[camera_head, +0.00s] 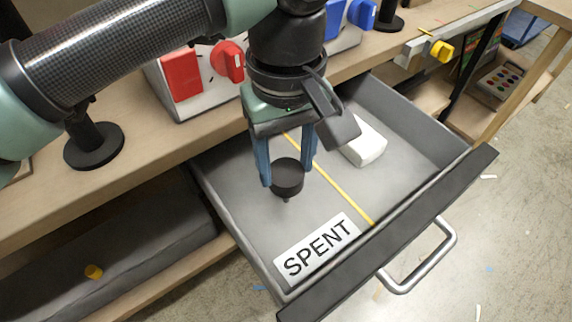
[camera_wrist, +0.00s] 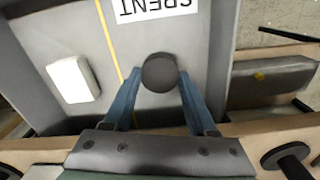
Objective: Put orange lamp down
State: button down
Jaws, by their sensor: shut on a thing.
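My gripper (camera_head: 287,172) points down over the open grey drawer (camera_head: 408,135), its two blue fingers shut on a small dark round thing (camera_head: 287,181) with a short stub underneath. It looks almost black; I see no orange on it, and its top is hidden between the fingers. It also shows in the wrist view (camera_wrist: 159,73) between the fingertips. It hangs over the part of the drawer left of the yellow line (camera_head: 335,185), behind the SPENT label (camera_head: 317,247). Its height above the drawer floor is hard to tell.
A white block (camera_head: 363,141) lies in the drawer right of the yellow line. The drawer front has a metal handle (camera_head: 422,262). On the bench behind stand a panel with a red switch (camera_head: 229,62) and a black round stand (camera_head: 94,146). The drawer floor around the label is clear.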

aim_at(286, 172)
jog(key=shift+f, duration=0.5)
jog(key=shift+f, duration=0.2)
jog(key=shift+c, duration=1)
grip_release()
jog(key=shift+r, duration=0.1)
notch_tip(286, 172, up, 12)
jog(key=p, duration=0.3)
jog(key=shift+r, duration=0.1)
